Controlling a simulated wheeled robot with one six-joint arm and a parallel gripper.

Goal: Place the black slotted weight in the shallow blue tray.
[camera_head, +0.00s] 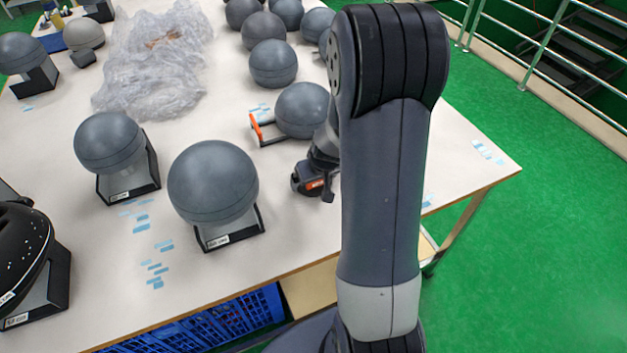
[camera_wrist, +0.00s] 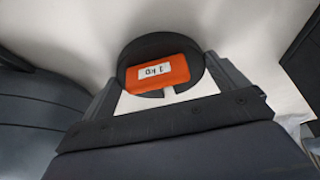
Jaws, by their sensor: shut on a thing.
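The black slotted weight (camera_wrist: 155,46) is a round black disc with an orange label marked 1 KG and a slot at its near edge. In the wrist view it sits between the fingers of my gripper (camera_wrist: 160,76), which is shut on it. In the head view my gripper (camera_head: 319,186) is low over the right part of the table, partly hidden behind my arm. A small blue container (camera_head: 53,41) at the far left table edge may be the shallow blue tray; it is too small to tell. It holds small items.
Large grey balls on black stands crowd the white table (camera_head: 290,235), one (camera_head: 213,182) just left of my gripper. An orange-and-black frame (camera_head: 256,128) lies behind it. Crumpled clear plastic (camera_head: 155,75) covers the back middle. Blue crates (camera_head: 215,322) are under the table.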

